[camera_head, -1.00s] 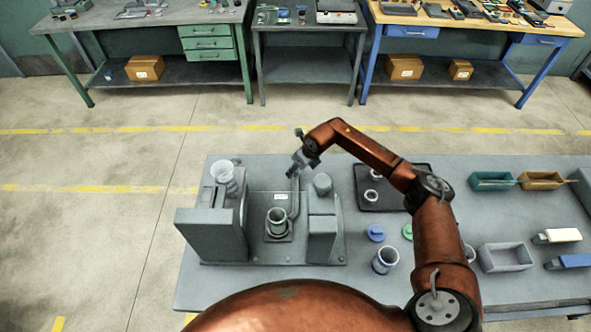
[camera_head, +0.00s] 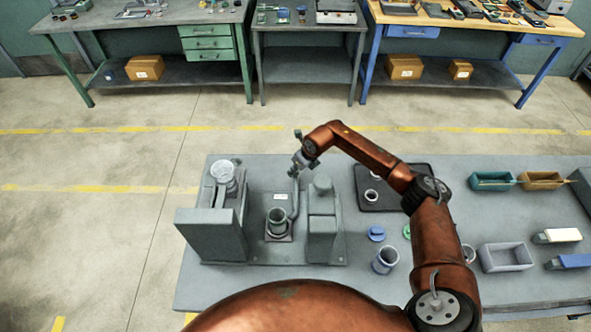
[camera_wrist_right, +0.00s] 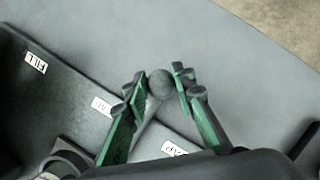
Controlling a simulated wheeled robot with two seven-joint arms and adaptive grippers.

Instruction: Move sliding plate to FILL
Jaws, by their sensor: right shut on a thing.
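The grinder fixture (camera_head: 262,252) stands on the grey table, with a metal cup (camera_head: 277,217) in its middle. A bent handle rod (camera_head: 293,200) rises beside the cup to my right gripper (camera_head: 293,171). The FILL label (camera_wrist_right: 36,63) lies at upper left of that view. The sliding plate cannot be clearly told apart. My left gripper is not in view.
A clear container (camera_head: 223,172) sits atop the fixture's left block. A grey upright block (camera_head: 322,228) is right of the cup. A dark tray (camera_head: 382,205), a loose cup (camera_head: 385,260), a blue lid (camera_head: 376,233) and a grey bin (camera_head: 505,257) lie to the right.

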